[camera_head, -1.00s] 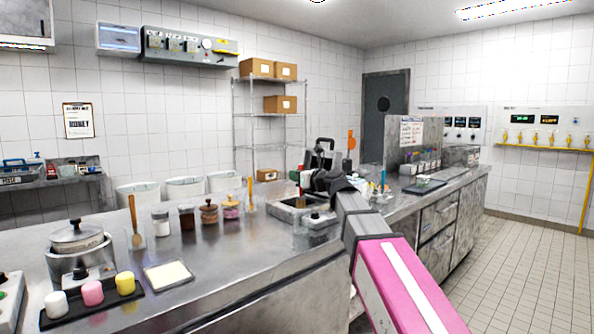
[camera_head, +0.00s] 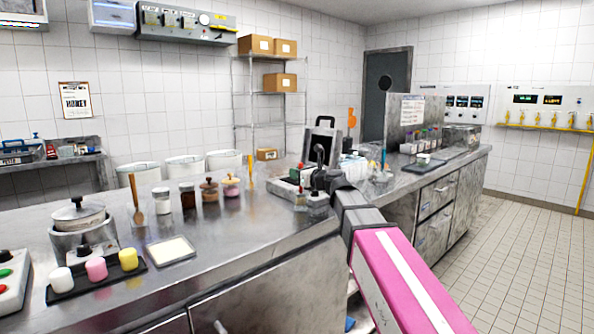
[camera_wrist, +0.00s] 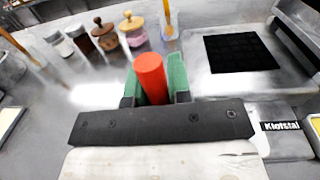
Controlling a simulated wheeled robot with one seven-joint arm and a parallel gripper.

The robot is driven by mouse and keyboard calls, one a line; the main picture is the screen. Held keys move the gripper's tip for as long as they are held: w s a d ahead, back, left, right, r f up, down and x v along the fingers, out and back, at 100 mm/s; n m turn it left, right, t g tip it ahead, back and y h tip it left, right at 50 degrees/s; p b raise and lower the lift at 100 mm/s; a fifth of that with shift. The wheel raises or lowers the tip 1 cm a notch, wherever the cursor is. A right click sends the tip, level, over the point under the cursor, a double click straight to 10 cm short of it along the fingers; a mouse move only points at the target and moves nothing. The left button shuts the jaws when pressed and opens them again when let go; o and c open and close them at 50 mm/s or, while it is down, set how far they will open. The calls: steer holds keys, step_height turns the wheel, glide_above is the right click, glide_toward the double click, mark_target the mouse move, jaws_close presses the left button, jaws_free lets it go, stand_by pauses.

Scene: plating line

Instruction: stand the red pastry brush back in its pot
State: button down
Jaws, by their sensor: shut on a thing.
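My gripper (camera_wrist: 151,92) is shut on a red cylinder (camera_wrist: 151,78), which looks like the handle of the red pastry brush. Green finger pads press on both sides of it in the wrist view. The bristles are hidden. In the head view my gripper (camera_head: 302,184) is small and partly behind my dark wrist, over the bench. A clear pot with a yellow-handled tool (camera_head: 252,172) stands left of it; another clear pot with a wooden-handled brush (camera_head: 137,208) stands farther left. I cannot tell which pot is the red brush's.
Several jars (camera_head: 209,190) stand in a row left of my gripper. A scale with a black square plate (camera_wrist: 243,52) lies close by on the right in the wrist view. A pan (camera_head: 80,218) and a tray of coloured pots (camera_head: 95,284) are at left. Bare steel bench (camera_head: 250,222) lies in front.

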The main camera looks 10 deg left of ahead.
stand_by(0.3)
steer(key=c, duration=1)
jaws_free()
steer(key=shift+o, duration=0.2)
steer(key=shift+d, duration=0.1)
steer(key=v, duration=1)
steer(key=shift+s+d, duration=0.2)
steer(key=shift+s, duration=0.1)
